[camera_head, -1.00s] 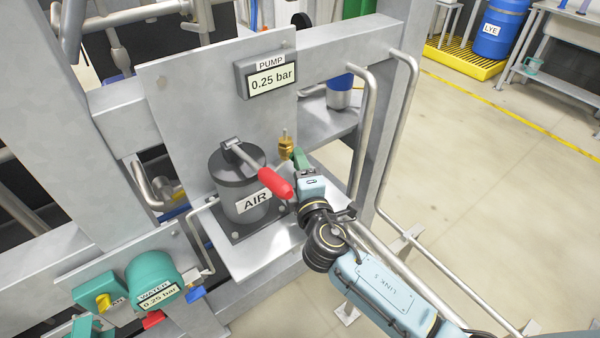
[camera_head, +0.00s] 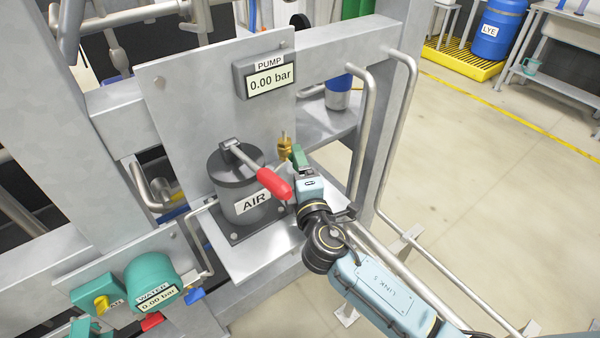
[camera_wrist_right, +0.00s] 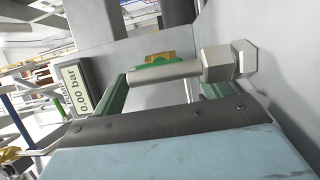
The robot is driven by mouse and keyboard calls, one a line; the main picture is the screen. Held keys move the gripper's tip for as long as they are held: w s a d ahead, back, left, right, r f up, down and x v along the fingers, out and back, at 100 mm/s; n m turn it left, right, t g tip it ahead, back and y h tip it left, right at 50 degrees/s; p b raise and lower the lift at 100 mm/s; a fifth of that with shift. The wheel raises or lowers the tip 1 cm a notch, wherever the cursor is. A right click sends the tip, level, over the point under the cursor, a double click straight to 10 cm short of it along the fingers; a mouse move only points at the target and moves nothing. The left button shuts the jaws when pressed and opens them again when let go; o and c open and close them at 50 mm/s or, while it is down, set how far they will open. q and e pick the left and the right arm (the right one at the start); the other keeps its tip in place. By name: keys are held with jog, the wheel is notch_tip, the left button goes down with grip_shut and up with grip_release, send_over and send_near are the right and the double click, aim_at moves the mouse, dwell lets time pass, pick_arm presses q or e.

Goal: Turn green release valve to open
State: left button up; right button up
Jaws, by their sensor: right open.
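The release valve is a small brass fitting (camera_head: 285,147) beside the grey AIR cylinder (camera_head: 236,190). In the right wrist view its brass body (camera_wrist_right: 165,56) and a bit of green handle (camera_wrist_right: 152,63) show past a silver rod with a hexagonal end (camera_wrist_right: 180,74). My right gripper (camera_head: 299,158) is at the valve's right side, with green fingers. In the wrist view the open gripper (camera_wrist_right: 165,88) has one finger on each side of the silver rod. Whether the fingers touch the handle cannot be told. My left gripper is not in view.
The PUMP display (camera_head: 266,78) reads 0.00 bar; the WATER gauge (camera_head: 157,293) also reads 0.00 bar. A red-gripped lever (camera_head: 274,183) sticks out over the AIR cylinder close to my right gripper. A bent pipe (camera_head: 365,130) stands on the right. Open floor lies beyond.

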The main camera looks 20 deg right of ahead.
jog(key=s+b, duration=0.1)
jog(key=s, duration=1.2)
jog(key=shift+s+a, duration=0.2)
jog(key=shift+a, duration=0.1)
